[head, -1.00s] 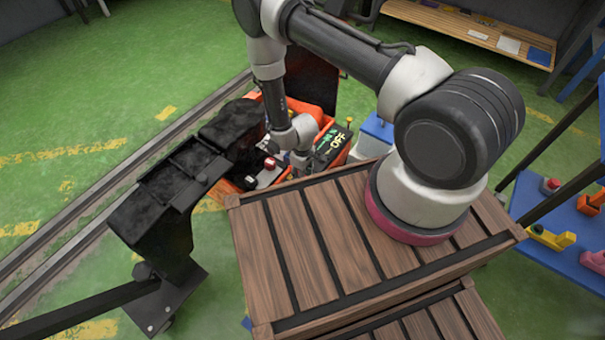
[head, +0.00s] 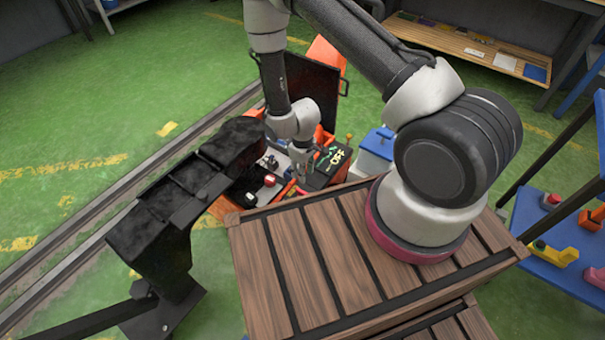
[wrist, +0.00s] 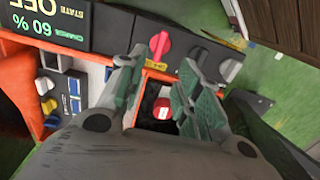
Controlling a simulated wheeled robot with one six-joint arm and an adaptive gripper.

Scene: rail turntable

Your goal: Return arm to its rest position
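My gripper shows in the wrist view (wrist: 155,95), with its two fingers apart and nothing between the fingertips. Beyond the fingers is an orange control box with a dark panel. Its display (wrist: 50,22) reads "OFF" and "60 %", upside down. A red knob (wrist: 160,44) and a grey knob (wrist: 231,70) sit on the panel. A red button (wrist: 162,108) shows between the fingers, farther down. In the head view my arm reaches over the orange box (head: 222,208), with the hand beside the display (head: 330,158). The fingertips are hard to make out there.
A wooden crate (head: 300,250) stands under my arm's base. A black bracket-like post (head: 165,225) is at the left, near the rail (head: 60,262). A blue shelf (head: 540,235) with small coloured parts is at the right. A wooden bench (head: 455,42) is behind. Green floor at the left is open.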

